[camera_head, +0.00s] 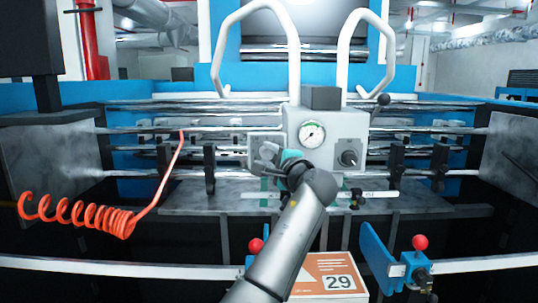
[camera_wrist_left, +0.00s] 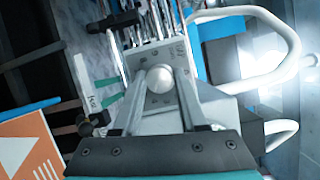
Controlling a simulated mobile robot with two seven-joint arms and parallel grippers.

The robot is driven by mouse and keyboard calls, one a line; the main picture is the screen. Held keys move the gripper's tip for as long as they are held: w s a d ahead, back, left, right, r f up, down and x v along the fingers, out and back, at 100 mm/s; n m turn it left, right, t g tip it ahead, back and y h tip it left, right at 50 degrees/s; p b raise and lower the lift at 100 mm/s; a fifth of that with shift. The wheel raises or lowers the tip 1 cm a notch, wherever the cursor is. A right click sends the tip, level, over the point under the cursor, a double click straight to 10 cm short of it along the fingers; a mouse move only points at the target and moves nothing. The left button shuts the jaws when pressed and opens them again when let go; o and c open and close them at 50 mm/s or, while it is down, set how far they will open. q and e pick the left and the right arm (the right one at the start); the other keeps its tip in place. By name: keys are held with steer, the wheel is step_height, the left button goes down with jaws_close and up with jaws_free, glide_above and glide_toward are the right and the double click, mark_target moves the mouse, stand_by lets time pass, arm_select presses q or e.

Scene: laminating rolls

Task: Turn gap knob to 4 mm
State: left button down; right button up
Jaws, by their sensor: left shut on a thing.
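My left gripper (camera_head: 268,157) is in front of the left part of the grey control box (camera_head: 327,172) in the head view. In the left wrist view its two fingers (camera_wrist_left: 158,98) close on either side of a round pale knob (camera_wrist_left: 160,79). This knob appears to be the gap knob; the gripper hides it in the head view. I cannot read any scale or setting for it. My right gripper is not in view.
A round gauge (camera_head: 313,133) sits on the box above the gripper. White curved tubes (camera_head: 345,62) rise behind it. A coiled orange hose (camera_head: 90,215) hangs at left. Red-topped levers (camera_head: 420,243) and an orange sign marked 29 (camera_head: 330,275) are in front.

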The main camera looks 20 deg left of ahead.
arm_select(q)
steer(key=shift+n+h, duration=0.3)
steer(key=shift+n, duration=0.3)
steer(key=shift+c, duration=2.2)
jaws_free()
